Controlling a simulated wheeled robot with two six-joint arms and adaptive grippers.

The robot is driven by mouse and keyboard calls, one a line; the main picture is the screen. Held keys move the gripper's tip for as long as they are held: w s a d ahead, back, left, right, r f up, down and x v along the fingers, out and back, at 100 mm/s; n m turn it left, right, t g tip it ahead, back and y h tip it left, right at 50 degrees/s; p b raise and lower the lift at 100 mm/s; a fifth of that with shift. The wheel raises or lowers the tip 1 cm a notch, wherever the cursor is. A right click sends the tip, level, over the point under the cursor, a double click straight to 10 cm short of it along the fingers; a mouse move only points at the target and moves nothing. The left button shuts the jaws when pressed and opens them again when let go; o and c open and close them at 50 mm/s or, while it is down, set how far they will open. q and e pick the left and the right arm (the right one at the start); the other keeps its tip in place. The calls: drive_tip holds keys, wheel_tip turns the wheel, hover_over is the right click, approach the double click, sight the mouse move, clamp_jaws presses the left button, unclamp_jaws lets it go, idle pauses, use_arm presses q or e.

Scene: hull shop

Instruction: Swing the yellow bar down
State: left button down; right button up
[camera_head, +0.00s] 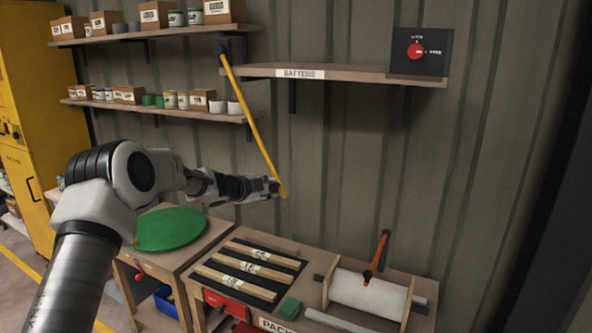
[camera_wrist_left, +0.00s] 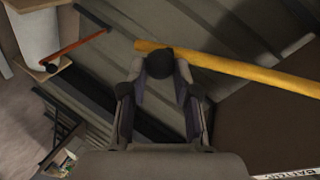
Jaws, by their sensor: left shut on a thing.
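The yellow bar (camera_head: 250,117) hangs from a dark pivot on the wall, left of the battens shelf. It slants down and to the right, and its free lower end is at my left gripper (camera_head: 273,188). In the left wrist view the yellow bar (camera_wrist_left: 235,68) runs across the top right, with its end just beyond the fingertips. My left gripper (camera_wrist_left: 163,75) is shut on the bar near its lower end; the exact contact is partly hidden by the dark fingertips. My right gripper is in neither view.
The battens shelf (camera_head: 350,76) is right of the bar, with a red dial panel (camera_head: 421,52) at its end. Below stand a bench with battens (camera_head: 240,270), a white roll (camera_head: 365,294) with an orange-handled lever (camera_head: 378,255), and a green disc (camera_head: 170,229). The wall between is clear.

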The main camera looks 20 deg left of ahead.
use_arm(q)
drive_tip(key=a+f+m+y+p, duration=0.1)
drive_tip(key=a+f+m+p, duration=0.1)
drive_tip(key=a, duration=0.8)
drive_tip(key=shift+w+f, duration=0.15)
drive_tip(key=shift+f, duration=0.75)
drive_tip(key=c, duration=1.1)
unclamp_jaws()
drive_tip(key=shift+c, duration=0.2)
drive_tip(key=shift+o, duration=1.3)
drive_tip(key=shift+w, duration=0.1)
drive_tip(key=v, duration=1.1)
drive_tip(key=shift+s+r, duration=0.15)
drive_tip(key=shift+s, duration=0.2)
drive_tip(key=shift+w+d, duration=0.15)
